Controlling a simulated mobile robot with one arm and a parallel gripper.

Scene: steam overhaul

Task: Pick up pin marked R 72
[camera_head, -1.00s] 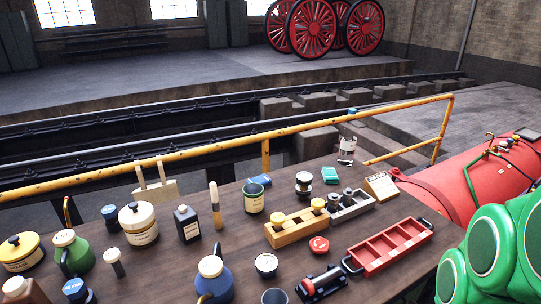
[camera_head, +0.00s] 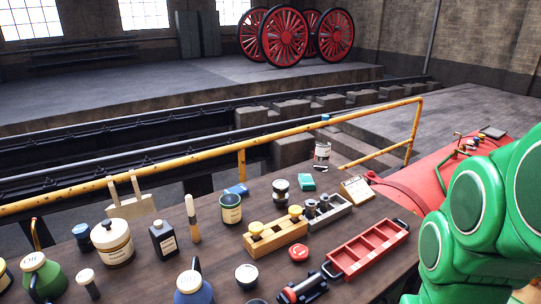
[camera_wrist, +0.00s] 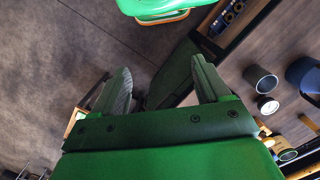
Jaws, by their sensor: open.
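No marking R 72 can be read in any view, so I cannot tell which pin it is. In the head view a wooden block (camera_head: 276,240) holds yellow-topped pins (camera_head: 295,211). A pale-topped dark piece (camera_head: 88,283) stands alone at the lower left. My gripper (camera_wrist: 162,68) shows in the wrist view with its two fingers wide apart and nothing between them. It points at the floor beside the workbench, away from the blocks. The head view does not show its fingers.
The dark bench (camera_head: 215,262) carries a red tray (camera_head: 368,252), a cream canister (camera_head: 112,243), a black bottle (camera_head: 163,240), a brush (camera_head: 192,218) and several cans. A yellow rail (camera_head: 150,157) runs behind it. A red tank (camera_head: 405,191) stands to the right, partly behind my green arm.

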